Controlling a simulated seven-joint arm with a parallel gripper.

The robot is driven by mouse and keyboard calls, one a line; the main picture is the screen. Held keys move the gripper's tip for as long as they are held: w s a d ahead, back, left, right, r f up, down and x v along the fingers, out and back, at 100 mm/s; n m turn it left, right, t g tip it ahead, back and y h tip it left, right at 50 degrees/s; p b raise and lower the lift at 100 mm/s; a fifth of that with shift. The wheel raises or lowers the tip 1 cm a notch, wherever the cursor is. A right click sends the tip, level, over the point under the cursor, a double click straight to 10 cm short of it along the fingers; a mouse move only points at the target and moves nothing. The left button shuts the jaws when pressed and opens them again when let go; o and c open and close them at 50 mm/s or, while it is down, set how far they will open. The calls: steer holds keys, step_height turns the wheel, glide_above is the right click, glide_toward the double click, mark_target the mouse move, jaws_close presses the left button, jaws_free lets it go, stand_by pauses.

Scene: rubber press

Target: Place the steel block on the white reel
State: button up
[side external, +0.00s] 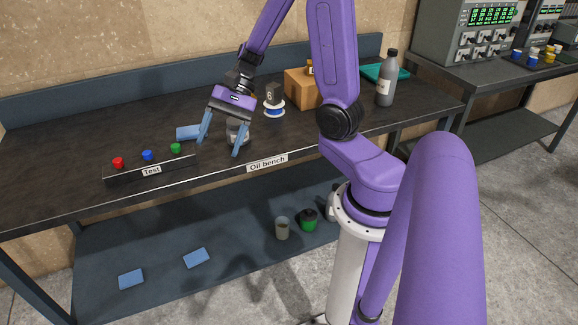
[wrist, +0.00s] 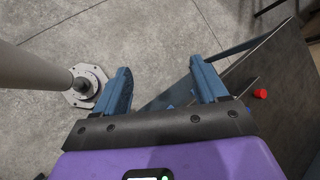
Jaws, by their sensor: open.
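A dark grey block (side external: 273,94) with a pale mark, which looks like the steel block, stands upright on the white reel (side external: 274,113) in the side view. The reel has a blue band and stands on the bench. My gripper (side external: 220,148) is open and empty, to the left of the block and reel and apart from them. Its blue fingers overlap a glass jar (side external: 236,134) in the side view. In the wrist view my gripper (wrist: 160,66) has bare floor between its fingers. Neither block nor reel shows in the wrist view.
A cardboard box (side external: 301,90), a grey bottle (side external: 386,82) and a teal tray (side external: 398,72) stand right of the reel. A button panel (side external: 130,173) lies at the bench's front left. A lower shelf holds several items.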

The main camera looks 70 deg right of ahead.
steer(key=s+a+n+h, duration=0.2)
steer(key=s+n+h, duration=0.2)
steer(key=s+n, duration=0.5)
steer(key=s+a+r+n+h, duration=0.1)
steer(key=s+a+n+h, duration=0.2)
steer(key=s+n, duration=0.6)
steer(key=n+h, duration=0.1)
steer(key=n, duration=0.6)
steer(key=shift+a+r+g, duration=0.2)
steer(key=shift+a+g, duration=0.1)
steer(key=shift+g, duration=0.1)
